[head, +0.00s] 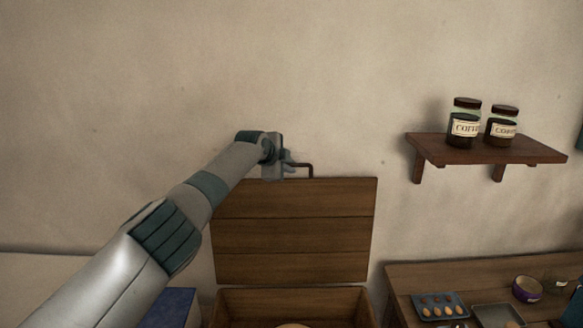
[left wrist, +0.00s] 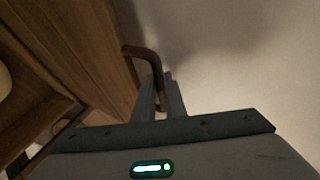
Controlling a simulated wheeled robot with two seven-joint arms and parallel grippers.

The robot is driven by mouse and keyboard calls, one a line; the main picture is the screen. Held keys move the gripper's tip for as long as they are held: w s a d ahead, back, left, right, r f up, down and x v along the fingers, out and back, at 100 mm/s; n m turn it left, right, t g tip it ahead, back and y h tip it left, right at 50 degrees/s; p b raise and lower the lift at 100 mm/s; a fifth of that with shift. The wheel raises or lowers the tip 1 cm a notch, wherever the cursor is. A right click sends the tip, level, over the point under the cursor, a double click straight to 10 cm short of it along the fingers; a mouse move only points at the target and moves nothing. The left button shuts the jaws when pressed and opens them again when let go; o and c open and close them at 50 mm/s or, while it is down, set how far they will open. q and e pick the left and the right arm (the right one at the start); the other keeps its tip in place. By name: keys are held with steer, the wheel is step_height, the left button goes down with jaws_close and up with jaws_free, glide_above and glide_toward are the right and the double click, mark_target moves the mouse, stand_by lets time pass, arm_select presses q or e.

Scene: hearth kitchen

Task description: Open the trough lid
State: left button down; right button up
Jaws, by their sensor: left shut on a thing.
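The trough lid (head: 297,231) is a wooden plank panel that stands raised, nearly upright, against the wall behind the trough. The trough (head: 340,300) is a wooden box below it, and part of its inside shows. A dark bent handle (head: 308,167) sticks out at the lid's top edge. My left gripper (head: 289,164) is at this handle, shut on it. In the left wrist view the handle (left wrist: 139,52) runs down between the two fingers (left wrist: 161,98), with the lid's planks (left wrist: 85,45) to the left. My right gripper is not in view.
A wall shelf (head: 490,150) with two coffee jars (head: 465,122) hangs at the right. A wooden table (head: 400,275) at the lower right bears an egg tray (head: 440,306), a grey tray (head: 497,316) and a purple bowl (head: 527,288). A blue box (head: 172,307) stands left of the trough.

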arm_select(q)
steer(key=c, duration=1.8)
jaws_free()
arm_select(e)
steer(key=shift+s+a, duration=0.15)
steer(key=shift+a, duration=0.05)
arm_select(q)
steer(key=shift+s+r, duration=0.1)
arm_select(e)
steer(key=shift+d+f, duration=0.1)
